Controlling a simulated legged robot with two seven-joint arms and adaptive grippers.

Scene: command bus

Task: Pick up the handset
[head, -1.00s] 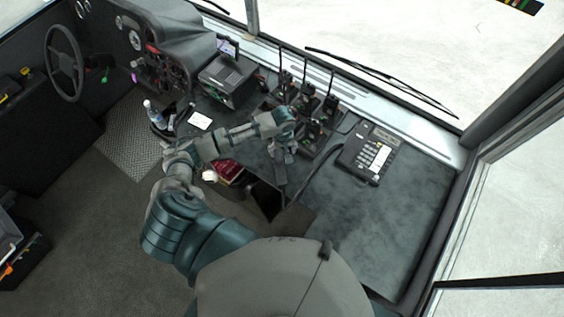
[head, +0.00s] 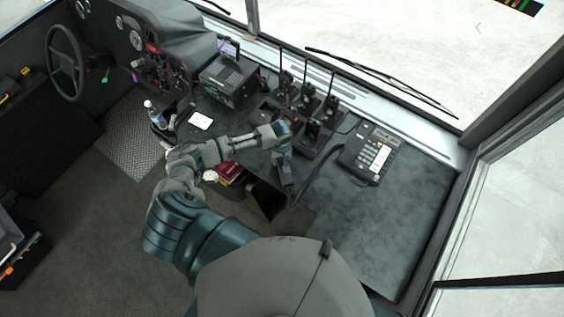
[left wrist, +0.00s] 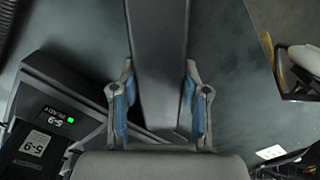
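The long dark handset (left wrist: 160,50) runs down the middle of the left wrist view, from the top edge to between my fingers. My left gripper (left wrist: 159,85) has its two blue-padded fingers wide apart, one on each side of the handset. The fingers look open; whether the pads touch its sides is hard to tell. In the head view my left gripper (head: 284,165) is low over the dashboard, left of the desk phone (head: 368,154), and hides part of the handset. My right gripper is not in view.
Several radios with antennas stand in chargers (head: 304,105) behind my gripper; a charger with a green display (left wrist: 60,120) is close beside it. A black cord (head: 318,170) runs near the gripper. A red book (head: 230,172) lies to the left. The dashboard (head: 400,220) is clear at right.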

